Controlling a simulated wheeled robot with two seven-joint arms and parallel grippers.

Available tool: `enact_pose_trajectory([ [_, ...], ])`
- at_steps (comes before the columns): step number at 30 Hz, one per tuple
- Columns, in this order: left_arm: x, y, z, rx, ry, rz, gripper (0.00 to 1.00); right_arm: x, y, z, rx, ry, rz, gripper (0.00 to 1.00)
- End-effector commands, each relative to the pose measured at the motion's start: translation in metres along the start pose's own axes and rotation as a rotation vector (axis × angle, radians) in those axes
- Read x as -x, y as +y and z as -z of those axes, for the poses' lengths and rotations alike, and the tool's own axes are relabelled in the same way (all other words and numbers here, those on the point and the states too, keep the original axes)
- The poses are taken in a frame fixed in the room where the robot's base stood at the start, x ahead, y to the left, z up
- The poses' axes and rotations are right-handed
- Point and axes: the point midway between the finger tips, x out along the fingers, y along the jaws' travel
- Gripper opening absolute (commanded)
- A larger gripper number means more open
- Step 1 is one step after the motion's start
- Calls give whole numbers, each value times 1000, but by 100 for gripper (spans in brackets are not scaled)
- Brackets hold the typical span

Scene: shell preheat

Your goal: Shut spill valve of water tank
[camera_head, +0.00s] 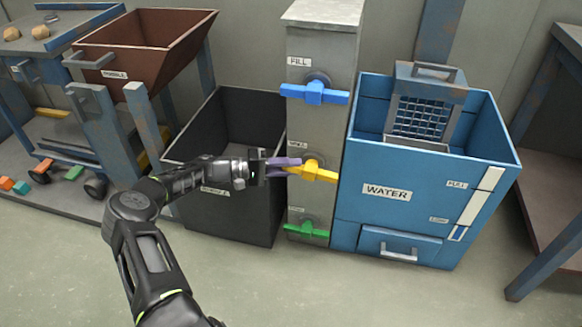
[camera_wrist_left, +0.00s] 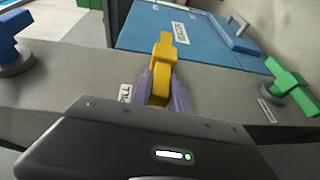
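The spill valve has a yellow bar handle (camera_head: 318,172) on the front of the grey column (camera_head: 322,128), between a blue handle above and a green one below. The bar lies roughly level, its right end slightly lower. My left gripper (camera_head: 287,167) has its purple fingers at the bar's left end. In the left wrist view the fingers (camera_wrist_left: 162,92) lie on both sides of the yellow handle (camera_wrist_left: 163,55) and appear to touch it, next to a label ending in "PILL". The blue water tank (camera_head: 410,200) stands right of the column. My right gripper is not in view.
The blue fill handle (camera_head: 314,92) sits above and the green handle (camera_head: 307,231) below, both close to my gripper. A dark open bin (camera_head: 245,120) stands left of the column, behind my forearm. The floor (camera_head: 330,290) in front is clear.

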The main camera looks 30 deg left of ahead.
Motion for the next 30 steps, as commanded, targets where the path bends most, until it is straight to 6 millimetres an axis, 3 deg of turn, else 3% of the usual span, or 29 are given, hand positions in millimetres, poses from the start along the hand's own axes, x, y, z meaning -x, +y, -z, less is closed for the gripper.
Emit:
enact_pose_trajectory([
  [8,-1,0,-1,0,-2,1,44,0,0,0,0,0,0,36],
  [17,2,0,0,0,-1,1,44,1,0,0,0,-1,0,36],
  [20,10,1,0,0,0,1,44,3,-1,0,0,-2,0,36],
  [30,63,0,0,0,1,3,44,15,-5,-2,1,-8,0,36],
])
